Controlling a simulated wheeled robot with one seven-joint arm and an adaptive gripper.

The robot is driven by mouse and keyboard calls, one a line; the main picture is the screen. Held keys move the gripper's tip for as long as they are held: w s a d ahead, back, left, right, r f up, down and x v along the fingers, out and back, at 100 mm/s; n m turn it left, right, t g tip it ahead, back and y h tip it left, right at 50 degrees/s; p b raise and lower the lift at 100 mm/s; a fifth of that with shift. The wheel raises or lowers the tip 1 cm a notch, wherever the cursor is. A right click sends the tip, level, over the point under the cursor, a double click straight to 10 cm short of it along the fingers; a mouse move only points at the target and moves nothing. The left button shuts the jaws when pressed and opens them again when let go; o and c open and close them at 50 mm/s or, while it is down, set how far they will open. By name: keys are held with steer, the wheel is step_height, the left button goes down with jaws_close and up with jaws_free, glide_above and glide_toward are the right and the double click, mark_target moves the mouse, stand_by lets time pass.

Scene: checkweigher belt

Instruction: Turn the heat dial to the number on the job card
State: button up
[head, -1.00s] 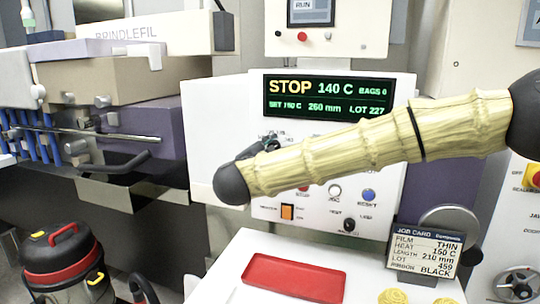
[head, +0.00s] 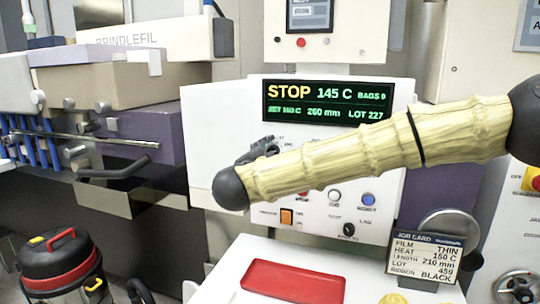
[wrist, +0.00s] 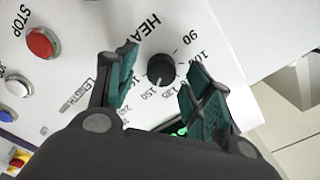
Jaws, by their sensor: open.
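The heat dial (wrist: 161,70) is a black knob under the word HEAT in the wrist view. Its pale mark points down, close to the printed 150. My gripper (wrist: 160,60) is open, with one green finger on each side of the dial; I cannot tell whether either touches it. In the head view my arm hides the dial and most of the gripper. The job card (head: 427,257) reads HEAT 150 C. The display (head: 325,101) shows STOP and 145 C, with a small set value that looks like 150 C.
The white panel also carries a red STOP button (wrist: 40,43) and other buttons. An orange switch (head: 287,216) and a black knob (head: 348,230) sit below my arm. A red tray (head: 293,282) lies on the white surface. A vacuum cleaner (head: 62,262) stands at the lower left.

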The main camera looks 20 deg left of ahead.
steer(key=s, duration=1.2)
steer(key=shift+a, duration=0.2)
